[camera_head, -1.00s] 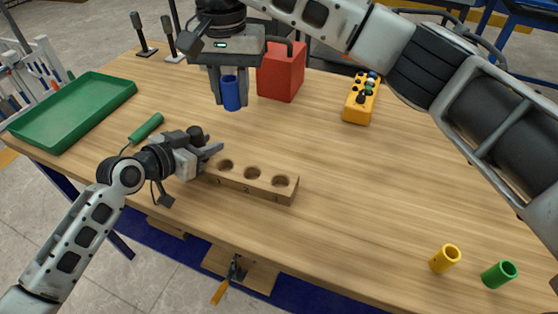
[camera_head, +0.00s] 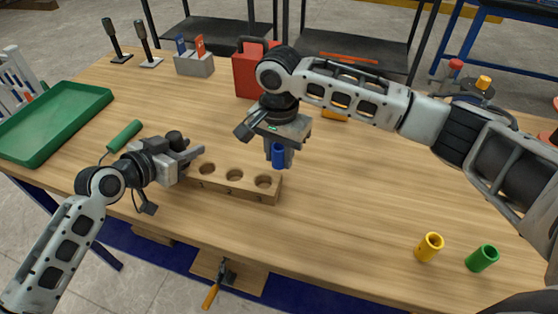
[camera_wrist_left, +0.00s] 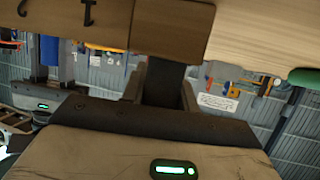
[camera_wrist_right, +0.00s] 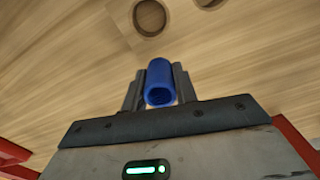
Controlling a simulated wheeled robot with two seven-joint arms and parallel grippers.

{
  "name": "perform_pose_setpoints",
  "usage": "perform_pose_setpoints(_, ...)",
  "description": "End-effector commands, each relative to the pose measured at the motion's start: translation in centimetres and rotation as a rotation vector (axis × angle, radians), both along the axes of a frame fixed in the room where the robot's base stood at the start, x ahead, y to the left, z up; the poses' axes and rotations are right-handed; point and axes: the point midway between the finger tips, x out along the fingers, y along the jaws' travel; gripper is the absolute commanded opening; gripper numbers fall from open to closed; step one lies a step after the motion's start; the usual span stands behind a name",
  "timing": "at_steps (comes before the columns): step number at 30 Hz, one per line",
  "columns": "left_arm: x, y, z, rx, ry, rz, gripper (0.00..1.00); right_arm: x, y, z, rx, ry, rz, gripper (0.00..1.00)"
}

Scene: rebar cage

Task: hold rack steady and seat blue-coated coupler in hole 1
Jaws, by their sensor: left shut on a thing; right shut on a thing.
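The wooden rack (camera_head: 232,190) lies on the table with three round holes in a row and numbers on its front face. My left gripper (camera_head: 188,157) is shut on the rack's left end; the left wrist view shows the wood (camera_wrist_left: 170,30) at its jaws. My right gripper (camera_head: 278,151) is shut on the blue coupler (camera_head: 278,158) and holds it upright, apart from the rack, near its right end. The coupler's lower end is clear of every hole.
A yellow coupler (camera_head: 429,246) and a green coupler (camera_head: 482,258) stand at the front right. A green tray (camera_head: 60,120) and a green-handled tool (camera_head: 125,136) lie at the left. A red container (camera_head: 250,72) stands behind. The table right of the rack is mostly clear.

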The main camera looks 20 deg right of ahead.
Motion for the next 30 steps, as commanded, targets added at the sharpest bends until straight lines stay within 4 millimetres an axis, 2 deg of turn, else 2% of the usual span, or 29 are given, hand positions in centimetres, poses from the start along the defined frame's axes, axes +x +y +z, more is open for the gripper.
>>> perform_pose_setpoints(3, 0.0, -0.1, 0.0, 0.0, 0.0, -0.001, 0.0, 0.0, -0.1, -1.9, -0.002, 0.004, -0.001, 0.0)
perform_pose_setpoints(5, 0.0, -0.1, 0.0, 0.0, 0.0, -0.001, 0.0, 0.0, 0.0, -2.4, -0.001, 0.001, -0.001, 0.0)
perform_pose_setpoints(16, 0.0, -0.1, 0.0, -0.001, 0.001, -0.002, 0.0, 0.0, 0.0, -2.8, -0.001, 0.001, -0.001, 0.0)
perform_pose_setpoints(17, 0.0, -0.1, 0.0, -0.001, 0.001, -0.002, 0.0, 0.0, 0.0, -2.8, -0.001, 0.001, -0.001, 0.37)
perform_pose_setpoints(18, 0.0, -0.1, 0.0, -0.001, 0.001, -0.002, 0.0, 0.0, 0.0, -2.8, -0.001, 0.001, -0.001, 0.48)
perform_pose_setpoints(19, 0.0, -0.1, 0.0, -0.001, 0.001, -0.002, 0.0, 0.0, 0.0, -2.8, -0.001, 0.001, 0.0, 0.5)
perform_pose_setpoints(26, 0.0, -0.1, 0.0, -0.001, 0.001, -0.002, 0.0, 0.0, 0.0, -2.8, -0.001, 0.001, 0.0, 0.5)
perform_pose_setpoints(30, -0.1, -0.1, 0.0, -0.001, 0.001, -0.002, 0.0, 0.0, 0.0, -2.1, 0.0, 0.0, 0.001, 0.5)
